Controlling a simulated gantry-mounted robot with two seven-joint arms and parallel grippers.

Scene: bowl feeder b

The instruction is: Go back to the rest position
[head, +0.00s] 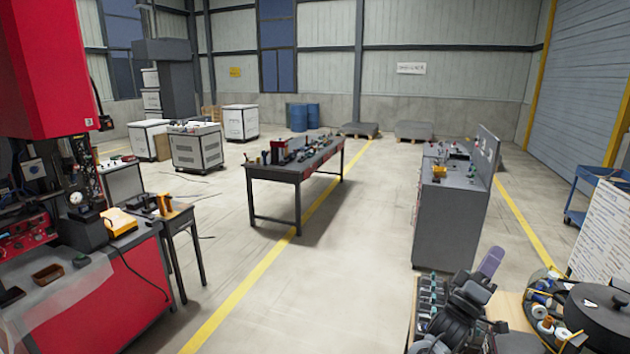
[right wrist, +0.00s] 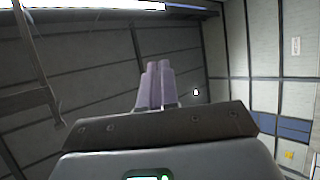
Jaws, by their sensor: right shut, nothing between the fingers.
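My right gripper (head: 490,261) is at the lower right of the head view, its pale purple fingers pointing up above the black arm links. In the right wrist view the two fingers (right wrist: 157,84) lie together, with nothing between them. Behind them are only the hall's wall and roof panels. The gripper is apart from the things near it. My left gripper is not in view.
Near my right arm are a rack of small parts (head: 425,296) and a dark round feeder (head: 600,308) with several spools beside it. A grey cabinet (head: 448,222) stands beyond. A red machine (head: 95,305) is at left.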

